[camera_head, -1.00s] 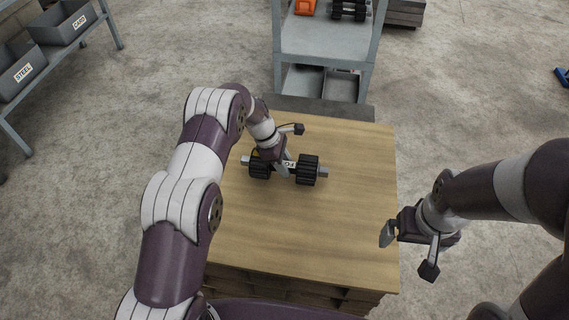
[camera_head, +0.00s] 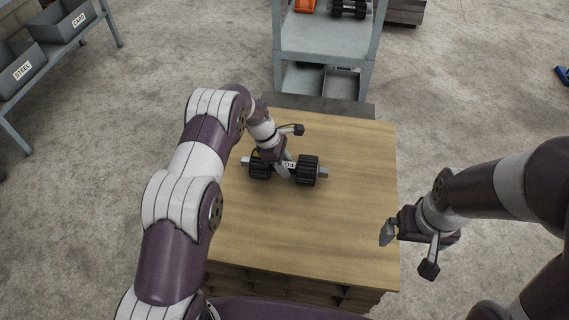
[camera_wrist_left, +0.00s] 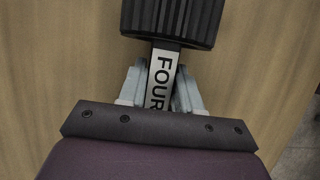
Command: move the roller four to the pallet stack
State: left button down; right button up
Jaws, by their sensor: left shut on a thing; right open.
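Roller four (camera_head: 308,169) has two black ribbed wheels on a bar with light metal ends. It lies on or just above the wooden top of the pallet stack (camera_head: 330,235); I cannot tell which. My left gripper (camera_head: 285,168) is shut on the bar between the wheels. In the left wrist view, the fingers (camera_wrist_left: 161,92) grip both sides of the bar, whose label (camera_wrist_left: 161,76) reads FOUR. One ribbed wheel (camera_wrist_left: 172,20) shows beyond the fingers; the other is hidden there. My right gripper (camera_head: 388,229) is open and empty by the right edge of the stack.
A grey shelf cart (camera_head: 330,40) stands beyond the stack with an orange item (camera_head: 305,6) and another black roller (camera_head: 349,9) on it. A rack at the far left holds grey bins marked STEEL (camera_head: 22,70) and CARD (camera_head: 78,22). The front of the wooden top is bare.

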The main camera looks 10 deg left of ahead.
pick_arm(q)
jog(key=shift+w+r, duration=0.25)
jog(key=shift+r, duration=0.05)
jog(key=c, duration=0.9)
grip_release()
jog(key=shift+o, duration=1)
jog(key=shift+s, duration=0.25)
jog(key=o, duration=0.5)
jog(key=shift+s+f, duration=0.15)
jog(key=shift+f, duration=0.25)
jog(key=shift+o, duration=1)
jog(key=shift+r, duration=0.15)
jog(key=shift+r, duration=0.15)
